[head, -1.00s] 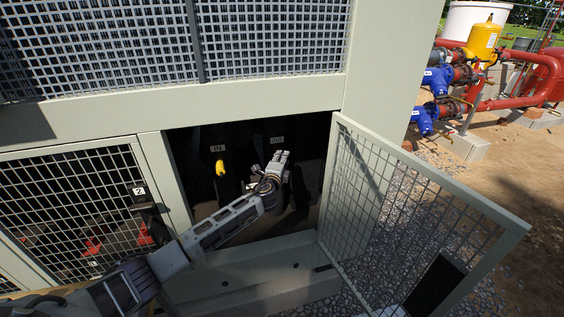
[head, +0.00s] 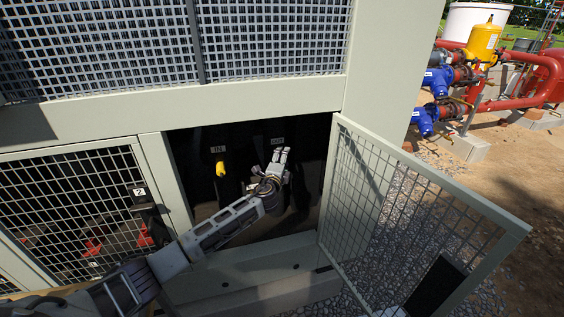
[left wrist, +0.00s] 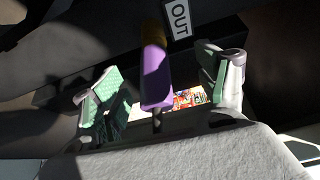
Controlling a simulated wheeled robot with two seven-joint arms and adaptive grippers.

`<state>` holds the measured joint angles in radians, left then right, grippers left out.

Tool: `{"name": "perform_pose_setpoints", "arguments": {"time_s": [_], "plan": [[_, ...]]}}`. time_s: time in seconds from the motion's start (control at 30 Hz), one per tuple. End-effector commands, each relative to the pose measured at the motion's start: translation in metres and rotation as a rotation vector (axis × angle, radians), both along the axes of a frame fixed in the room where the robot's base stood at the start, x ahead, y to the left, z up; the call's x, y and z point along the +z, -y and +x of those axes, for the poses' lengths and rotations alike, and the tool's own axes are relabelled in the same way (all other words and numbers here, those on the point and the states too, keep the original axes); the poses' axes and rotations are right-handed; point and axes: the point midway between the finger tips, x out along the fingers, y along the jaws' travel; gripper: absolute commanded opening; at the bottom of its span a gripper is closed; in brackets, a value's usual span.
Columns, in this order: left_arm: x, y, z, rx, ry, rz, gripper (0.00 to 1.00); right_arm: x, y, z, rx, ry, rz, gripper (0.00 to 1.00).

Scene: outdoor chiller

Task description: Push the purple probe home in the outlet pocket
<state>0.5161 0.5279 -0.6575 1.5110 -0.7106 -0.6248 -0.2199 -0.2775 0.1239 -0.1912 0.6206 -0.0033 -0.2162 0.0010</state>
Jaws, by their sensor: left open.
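The purple probe (left wrist: 156,78) shows in the left wrist view, its far end at a dull yellow part (left wrist: 153,34) just left of the OUT label (left wrist: 179,18). How deep it sits in the outlet pocket cannot be told. My left gripper (left wrist: 160,85) is open, with one green-padded finger on each side of the probe and gaps between. In the head view my left gripper (head: 279,156) is inside the open bay, just below the OUT label (head: 277,141); it hides the probe there. My right gripper is not in view.
A yellow part (head: 220,169) hangs under the IN label (head: 217,149), left of my gripper. The mesh door (head: 415,185) stands open on the right. The bay's sill (head: 245,268) and left post (head: 166,180) frame the opening.

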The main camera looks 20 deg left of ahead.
Motion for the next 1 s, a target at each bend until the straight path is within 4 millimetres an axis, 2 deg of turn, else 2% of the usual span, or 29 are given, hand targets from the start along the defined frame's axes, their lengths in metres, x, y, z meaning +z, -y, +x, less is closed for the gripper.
{"name": "perform_pose_setpoints", "arguments": {"time_s": [0.27, 0.47, 0.7, 1.0], "plan": [[0.000, 0.001, -0.011, -0.001, -0.001, 0.001, 0.73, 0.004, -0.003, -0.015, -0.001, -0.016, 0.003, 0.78], [0.001, 0.002, -0.025, -0.001, -0.001, 0.000, 0.73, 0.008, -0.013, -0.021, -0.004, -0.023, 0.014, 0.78], [0.001, 0.004, -0.043, 0.000, -0.001, 0.000, 0.73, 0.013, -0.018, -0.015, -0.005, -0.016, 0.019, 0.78], [0.002, 0.006, -0.064, 0.000, -0.001, 0.000, 0.73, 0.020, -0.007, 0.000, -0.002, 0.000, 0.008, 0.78]]}}
